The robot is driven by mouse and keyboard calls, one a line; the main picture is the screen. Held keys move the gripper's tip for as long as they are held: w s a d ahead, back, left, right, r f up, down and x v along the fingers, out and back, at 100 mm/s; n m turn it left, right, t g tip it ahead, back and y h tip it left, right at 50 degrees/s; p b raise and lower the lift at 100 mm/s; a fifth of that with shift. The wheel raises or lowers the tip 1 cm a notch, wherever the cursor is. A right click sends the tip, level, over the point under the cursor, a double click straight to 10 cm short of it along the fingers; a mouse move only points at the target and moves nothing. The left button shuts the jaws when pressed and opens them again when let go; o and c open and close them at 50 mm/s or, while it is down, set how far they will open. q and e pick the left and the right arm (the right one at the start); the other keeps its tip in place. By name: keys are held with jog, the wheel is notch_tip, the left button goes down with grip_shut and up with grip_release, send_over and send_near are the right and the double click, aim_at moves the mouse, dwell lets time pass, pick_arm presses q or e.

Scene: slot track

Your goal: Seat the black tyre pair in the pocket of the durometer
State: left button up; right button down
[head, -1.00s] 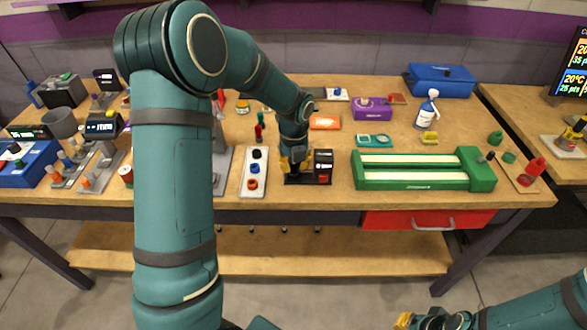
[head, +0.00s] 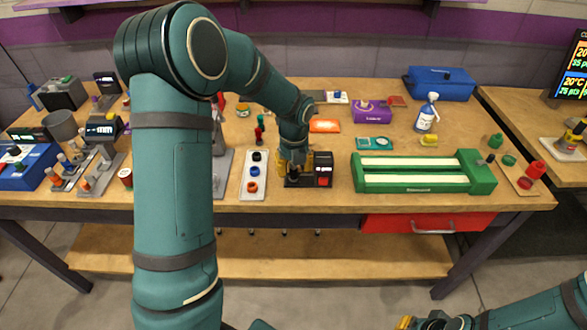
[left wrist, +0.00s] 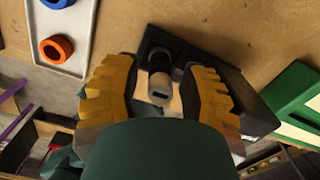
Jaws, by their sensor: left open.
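The durometer (head: 323,169) is a black block with a red spot on its face, on a dark base near the bench's front edge. My left gripper (head: 292,172) is low over the left part of that base, with yellow fingers apart. In the left wrist view the open fingers straddle a dark round piece (left wrist: 158,60) with a paler, slotted cylinder in front of it. It may be the black tyre pair in the pocket; the seating is not clear. My right gripper (head: 405,322) barely shows at the bottom edge.
A white tray (head: 246,192) left of the durometer holds a blue ring (head: 255,171), an orange ring (head: 252,187) and a dark round spot, tyre or recess unclear. A green slot track (head: 420,188) stands to the right. Bare bench lies between.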

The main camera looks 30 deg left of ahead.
pick_arm(q)
jog(key=r+p, duration=0.1)
jog(key=r, duration=0.4)
jog(key=r+p, duration=0.1)
jog(key=r, duration=0.5)
jog(key=shift+s+d+r, duration=0.1)
jog(key=shift+s+d, duration=0.1)
pick_arm(e)
jog(key=r, duration=0.2)
jog(key=shift+s+r, duration=0.3)
jog(key=shift+r, duration=0.05)
